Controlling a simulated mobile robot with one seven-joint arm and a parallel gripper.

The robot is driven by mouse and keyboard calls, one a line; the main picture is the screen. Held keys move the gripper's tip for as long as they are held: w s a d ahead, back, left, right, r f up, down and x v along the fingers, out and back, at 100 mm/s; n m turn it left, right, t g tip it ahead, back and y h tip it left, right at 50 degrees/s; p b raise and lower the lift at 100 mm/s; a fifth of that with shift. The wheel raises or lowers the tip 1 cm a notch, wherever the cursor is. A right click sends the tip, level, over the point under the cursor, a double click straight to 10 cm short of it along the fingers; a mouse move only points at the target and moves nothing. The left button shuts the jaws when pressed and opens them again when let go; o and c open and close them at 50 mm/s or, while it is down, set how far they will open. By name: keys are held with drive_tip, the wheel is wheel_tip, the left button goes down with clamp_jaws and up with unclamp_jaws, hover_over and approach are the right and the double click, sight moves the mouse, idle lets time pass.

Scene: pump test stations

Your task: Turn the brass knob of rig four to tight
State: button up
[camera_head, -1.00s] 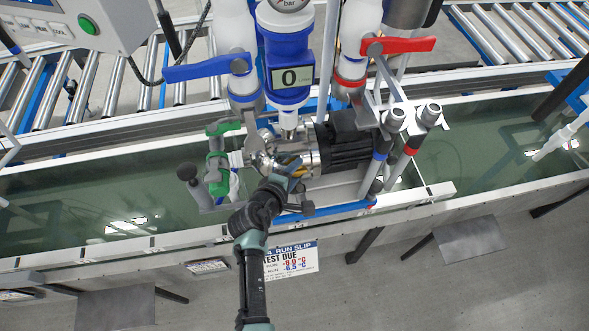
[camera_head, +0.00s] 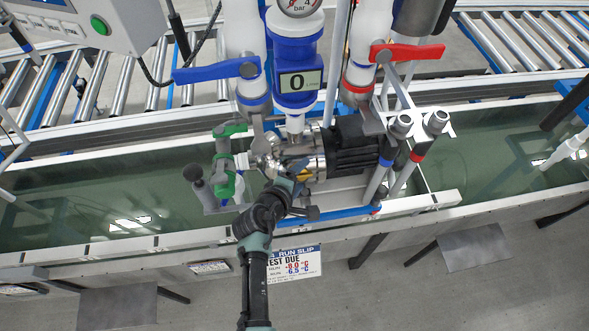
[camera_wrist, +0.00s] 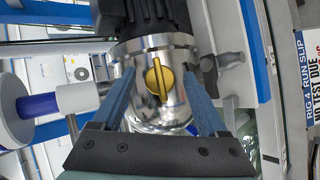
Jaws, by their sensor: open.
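The brass knob (camera_wrist: 159,79) shows in the wrist view as a round yellow knob with a raised bar, on the shiny metal pump housing (camera_wrist: 150,50). The bar runs nearly up and down in that view. My gripper (camera_wrist: 165,85) is open, with one blue finger on each side of the knob and clear gaps between. In the head view my gripper (camera_head: 290,175) is at the front of the pump (camera_head: 350,145) and mostly hides the knob. A slip reading "RIG 4 RUN SLIP" (camera_wrist: 307,75) hangs beside the rig.
A blue-handled valve (camera_head: 215,70) and a red-handled valve (camera_head: 405,53) stand above the pump. A green clamp (camera_head: 226,165) is to its left. A grey lever (camera_wrist: 230,60) lies close right of the knob in the wrist view. Roller conveyors run behind.

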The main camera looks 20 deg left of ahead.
drive_tip(key=v, duration=1.3)
